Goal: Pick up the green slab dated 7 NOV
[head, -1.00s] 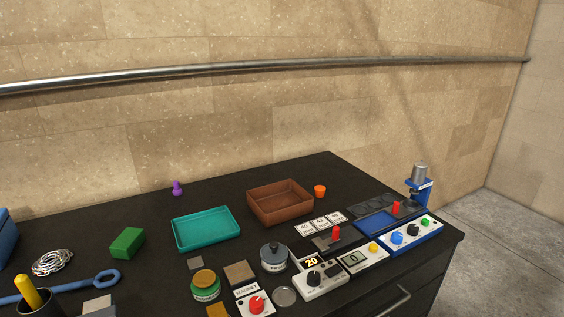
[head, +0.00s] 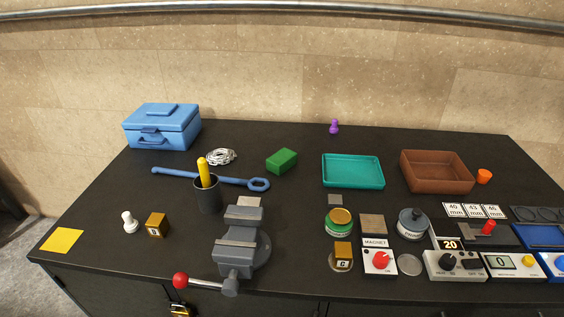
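A green block (head: 282,160) lies on the black bench in the head view, left of the teal tray and right of the coiled white cord. It is the only green slab-like thing I see. No date can be read on it at this size. Nothing touches it, and its top and front faces show clear. My gripper is not in view.
A blue toolbox (head: 161,127), white cord (head: 220,157) and blue wrench (head: 211,178) lie left of the block. A teal tray (head: 352,185) and brown tray (head: 436,188) stand right. A grey vise (head: 240,245) and dark cup (head: 207,196) stand in front. Bench around the block is clear.

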